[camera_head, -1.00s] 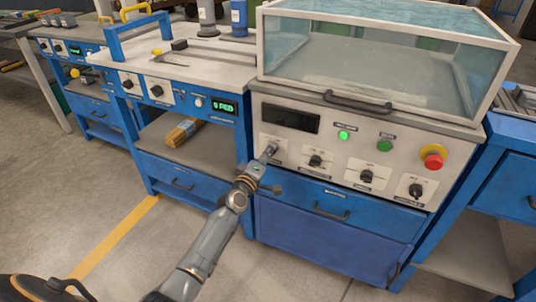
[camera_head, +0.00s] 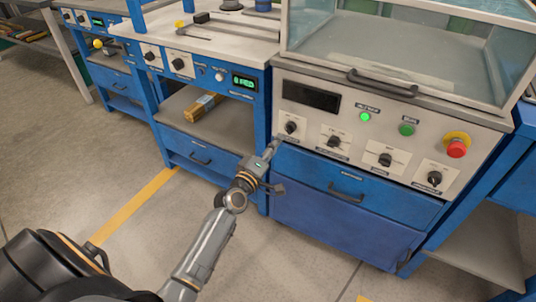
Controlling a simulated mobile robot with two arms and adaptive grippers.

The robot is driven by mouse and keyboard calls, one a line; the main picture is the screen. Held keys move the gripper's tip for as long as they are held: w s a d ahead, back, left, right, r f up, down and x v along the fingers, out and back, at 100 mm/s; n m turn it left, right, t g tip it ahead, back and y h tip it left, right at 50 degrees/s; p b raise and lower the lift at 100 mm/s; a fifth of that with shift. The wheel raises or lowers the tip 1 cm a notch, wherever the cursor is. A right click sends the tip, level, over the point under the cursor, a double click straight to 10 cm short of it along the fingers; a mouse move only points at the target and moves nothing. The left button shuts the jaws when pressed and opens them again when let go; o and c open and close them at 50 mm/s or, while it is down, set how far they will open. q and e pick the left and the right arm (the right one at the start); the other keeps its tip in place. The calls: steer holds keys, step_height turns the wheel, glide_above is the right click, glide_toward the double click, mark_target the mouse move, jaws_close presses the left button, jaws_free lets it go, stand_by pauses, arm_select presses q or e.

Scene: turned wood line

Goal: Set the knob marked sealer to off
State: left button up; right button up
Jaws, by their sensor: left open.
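The front panel of the glass-topped machine has a row of black knobs on white plates: a leftmost knob (camera_head: 290,127), a second (camera_head: 333,141), a third (camera_head: 385,160) and a rightmost one (camera_head: 435,178). Their labels are too small to read, so I cannot tell which is marked sealer. My left gripper (camera_head: 272,149) is open and points up at the panel's lower left edge. It is below and left of the leftmost knob, apart from it, and the knob shows fully. My right gripper is not in view.
Above the knobs are a dark display (camera_head: 311,96), a lit green lamp (camera_head: 365,117), a green button (camera_head: 407,129) and a red emergency button (camera_head: 456,148). A drawer handle (camera_head: 346,193) sticks out below. A blue bench (camera_head: 190,72) with more knobs stands left.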

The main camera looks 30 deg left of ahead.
arm_select(q)
steer(key=s, duration=0.3)
steer(key=shift+s, duration=0.4)
